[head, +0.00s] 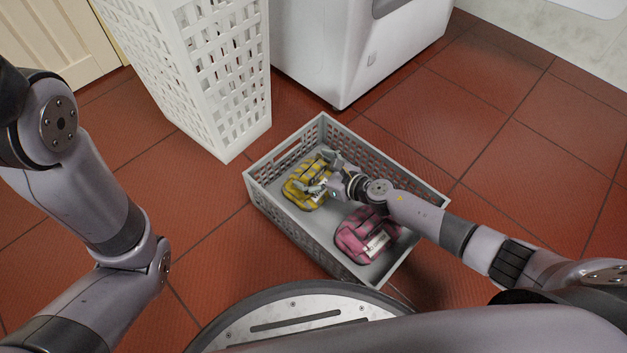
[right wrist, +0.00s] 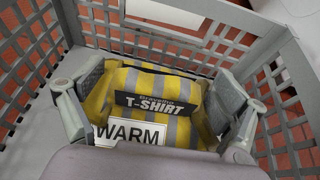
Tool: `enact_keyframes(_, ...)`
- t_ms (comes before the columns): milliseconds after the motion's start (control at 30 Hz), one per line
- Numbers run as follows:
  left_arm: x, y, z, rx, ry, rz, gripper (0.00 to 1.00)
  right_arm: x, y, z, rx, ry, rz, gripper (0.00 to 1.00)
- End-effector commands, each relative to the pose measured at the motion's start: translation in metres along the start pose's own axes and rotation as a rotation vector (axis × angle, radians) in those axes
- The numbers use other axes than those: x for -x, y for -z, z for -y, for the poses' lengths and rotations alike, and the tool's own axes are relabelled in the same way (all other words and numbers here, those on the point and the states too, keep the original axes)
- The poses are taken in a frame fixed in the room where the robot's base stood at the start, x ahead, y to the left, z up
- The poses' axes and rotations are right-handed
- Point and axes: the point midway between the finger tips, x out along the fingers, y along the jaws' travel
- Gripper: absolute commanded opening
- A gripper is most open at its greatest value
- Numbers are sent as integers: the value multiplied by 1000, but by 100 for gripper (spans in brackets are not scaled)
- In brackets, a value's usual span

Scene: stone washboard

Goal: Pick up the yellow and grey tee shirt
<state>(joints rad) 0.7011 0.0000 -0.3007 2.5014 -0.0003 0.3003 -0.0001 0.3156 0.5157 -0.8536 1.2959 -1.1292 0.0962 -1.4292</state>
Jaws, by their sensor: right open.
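The yellow and grey tee shirt (head: 303,190) lies folded in the far left half of a grey basket (head: 290,229) on the floor. In the right wrist view the tee shirt (right wrist: 180,88) shows a black "T-SHIRT" label and a white "WARM" label. My right gripper (head: 322,172) is down in the basket at the tee shirt. Its fingers (right wrist: 155,100) are open, one on each side of the shirt; I cannot tell whether they touch it. My left arm shows at the left of the head view, but its gripper is out of view.
A pink striped folded garment (head: 362,236) lies in the near half of the same basket, under my right forearm. A tall white lattice hamper (head: 215,90) and a white appliance (head: 340,50) stand behind. Red tiled floor (head: 490,150) is clear at the right.

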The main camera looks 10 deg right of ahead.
Motion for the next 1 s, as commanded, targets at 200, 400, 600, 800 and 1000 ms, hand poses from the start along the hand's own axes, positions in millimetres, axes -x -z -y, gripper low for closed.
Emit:
enact_keyframes(200,0,0,0,0,0,0,40,1,0,0,0,-1,0,84)
enact_keyframes(400,0,0,0,0,0,1,40,1,0,0,0,-1,0,71)
enact_keyframes(600,0,-1,0,0,0,1,40,1,0,0,-1,-1,-1,57)
enact_keyframes(800,0,-1,0,0,0,2,40,1,0,-1,-1,-1,-1,44)
enact_keyframes(1000,0,-1,0,0,0,3,40,1,1,-1,-1,-2,-1,31)
